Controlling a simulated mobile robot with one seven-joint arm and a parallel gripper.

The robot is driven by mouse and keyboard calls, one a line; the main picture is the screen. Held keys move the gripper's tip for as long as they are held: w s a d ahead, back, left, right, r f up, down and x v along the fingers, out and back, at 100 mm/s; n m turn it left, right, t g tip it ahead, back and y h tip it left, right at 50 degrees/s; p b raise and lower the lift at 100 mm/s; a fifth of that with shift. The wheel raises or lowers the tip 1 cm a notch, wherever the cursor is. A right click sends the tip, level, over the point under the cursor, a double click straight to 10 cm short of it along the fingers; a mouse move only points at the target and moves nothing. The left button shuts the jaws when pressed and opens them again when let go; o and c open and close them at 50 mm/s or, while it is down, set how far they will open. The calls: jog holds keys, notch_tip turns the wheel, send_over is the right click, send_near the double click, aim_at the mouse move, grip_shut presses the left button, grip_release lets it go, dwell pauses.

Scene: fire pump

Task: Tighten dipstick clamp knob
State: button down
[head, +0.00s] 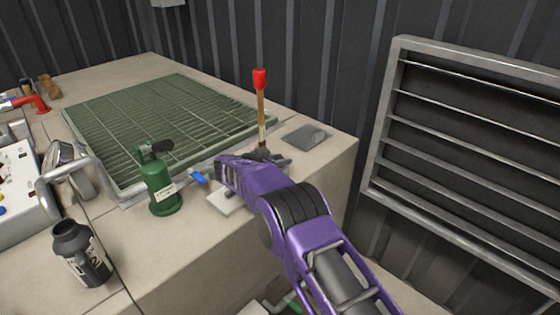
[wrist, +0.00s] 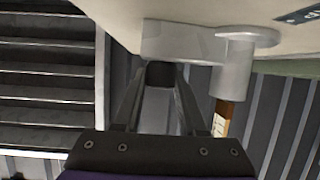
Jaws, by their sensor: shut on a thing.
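The dipstick (head: 261,105) stands upright in the head view, with a red top and a brown shaft. Its lower end is partly hidden behind my purple arm. In the wrist view, part of the brown dipstick (wrist: 222,118) shows beside a pale grey clamp (wrist: 185,42) with a round sleeve. A small dark knob (wrist: 160,73) is at the side of the clamp. My gripper (wrist: 161,84) has its two fingers shut on this knob, one on each side. In the head view, the fingertips and knob are too small and covered to make out clearly.
A green bottle jack (head: 162,188) stands left of my arm, and a dark flask (head: 80,255) is farther left. A green grating (head: 165,125) is set in the worktop. A grey plate (head: 306,137) lies right of the dipstick. A louvred vent (head: 470,150) is on the right wall.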

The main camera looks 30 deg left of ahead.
jog(key=shift+c, duration=2.3)
grip_release()
jog(key=p+v, duration=0.1)
jog(key=v, duration=1.6)
jog(key=shift+s, duration=0.15)
jog(key=shift+r, duration=0.1)
